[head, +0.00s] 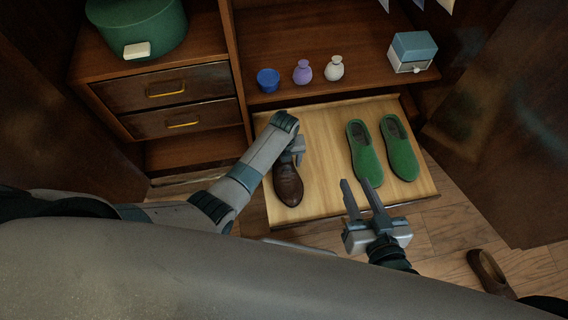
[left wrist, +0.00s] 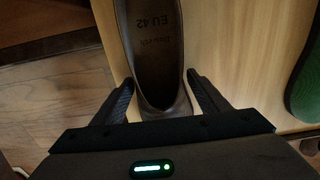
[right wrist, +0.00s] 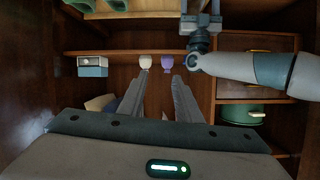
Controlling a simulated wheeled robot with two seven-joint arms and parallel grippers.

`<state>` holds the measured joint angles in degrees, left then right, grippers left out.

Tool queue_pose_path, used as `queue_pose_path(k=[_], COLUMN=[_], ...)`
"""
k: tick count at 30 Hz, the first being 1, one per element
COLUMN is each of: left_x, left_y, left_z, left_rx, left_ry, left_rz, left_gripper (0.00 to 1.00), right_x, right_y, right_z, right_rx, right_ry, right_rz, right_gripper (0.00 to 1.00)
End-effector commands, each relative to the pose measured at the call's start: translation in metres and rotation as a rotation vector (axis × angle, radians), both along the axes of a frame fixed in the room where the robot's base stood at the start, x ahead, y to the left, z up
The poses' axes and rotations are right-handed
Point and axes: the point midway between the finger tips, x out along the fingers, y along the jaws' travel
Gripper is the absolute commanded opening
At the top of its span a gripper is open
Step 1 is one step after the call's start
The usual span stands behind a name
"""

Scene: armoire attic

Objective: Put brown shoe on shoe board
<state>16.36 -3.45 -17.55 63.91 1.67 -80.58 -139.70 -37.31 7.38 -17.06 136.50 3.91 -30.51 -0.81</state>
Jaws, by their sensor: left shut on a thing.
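A brown shoe (head: 288,187) is on the left part of the light wooden shoe board (head: 325,180), toe toward the front edge. My left gripper (head: 294,155) is shut on its heel end; in the left wrist view the fingers sit on both sides of the heel of this shoe (left wrist: 153,45). I cannot tell whether the sole rests fully on the board. My right gripper (head: 362,198) is open and empty, near the board's front edge. A second brown shoe (head: 490,271) lies on the floor at the lower right, partly cut off by my body.
Two green shoes (head: 366,155) (head: 400,150) stand on the board's right half. A shelf behind holds a blue cup (head: 268,80), a purple vase (head: 302,72), a white vase (head: 334,69) and a blue-white box (head: 412,52). Drawers (head: 168,88) stand left; a cabinet door (head: 510,140) is right.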

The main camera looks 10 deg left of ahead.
Motion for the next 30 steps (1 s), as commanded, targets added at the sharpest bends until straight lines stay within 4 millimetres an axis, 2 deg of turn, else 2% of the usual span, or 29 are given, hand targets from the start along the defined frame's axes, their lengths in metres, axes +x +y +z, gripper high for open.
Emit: queue_pose_path(k=[16,17,18,19,30], left_x=[0.0007,0.0002,0.0002,0.0001,-0.0001], left_y=[-0.0002,-0.0002,-0.0002,-0.0003,-0.0006], left_z=[-0.0065,-0.0067,-0.0065,-0.0065,-0.0054], left_rx=[-0.001,0.000,-0.001,0.000,-0.001], left_ry=[-0.001,0.000,0.000,0.000,0.000], left_rz=[-0.001,-0.001,-0.001,-0.001,0.000], left_gripper=[0.35,0.73,0.82,0.87,0.87], right_x=[0.0033,0.0034,0.0032,0.0032,0.0030], right_y=[0.0026,0.0029,0.0029,0.0029,0.0031], right_z=[0.0081,0.0088,0.0087,0.0086,0.0087], right_rx=[0.013,0.013,0.013,0.013,0.013], right_ry=[-0.048,-0.050,-0.049,-0.049,-0.046], right_rz=[-0.001,0.000,0.000,0.000,0.000], right_gripper=[0.31,0.31,0.31,0.31,0.31])
